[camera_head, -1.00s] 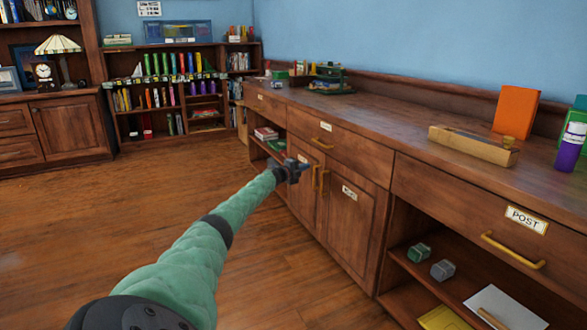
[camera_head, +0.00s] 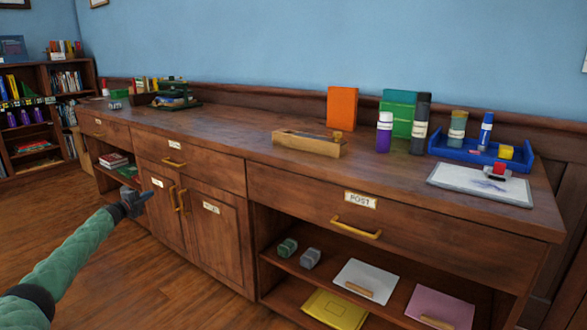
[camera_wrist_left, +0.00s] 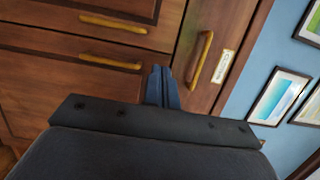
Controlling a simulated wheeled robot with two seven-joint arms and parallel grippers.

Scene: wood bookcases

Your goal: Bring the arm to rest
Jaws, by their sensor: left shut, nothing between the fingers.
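My left arm (camera_head: 62,258), in a green quilted sleeve, comes in from the lower left of the head view. My left gripper (camera_head: 136,198) is shut and empty, in front of the cabinet doors (camera_head: 205,232) of the long wooden sideboard. In the left wrist view the shut blue-grey fingers (camera_wrist_left: 163,86) point toward wooden fronts with brass handles. A gap to the cabinet cannot be judged exactly. My right gripper is not in view.
The sideboard top (camera_head: 230,140) holds a wooden box (camera_head: 308,143), an orange box (camera_head: 342,108), bottles and a blue tray (camera_head: 515,165). Open shelves below hold folders (camera_head: 362,279). A bookcase (camera_head: 35,125) stands at the far left. The floor (camera_head: 140,280) in front is clear.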

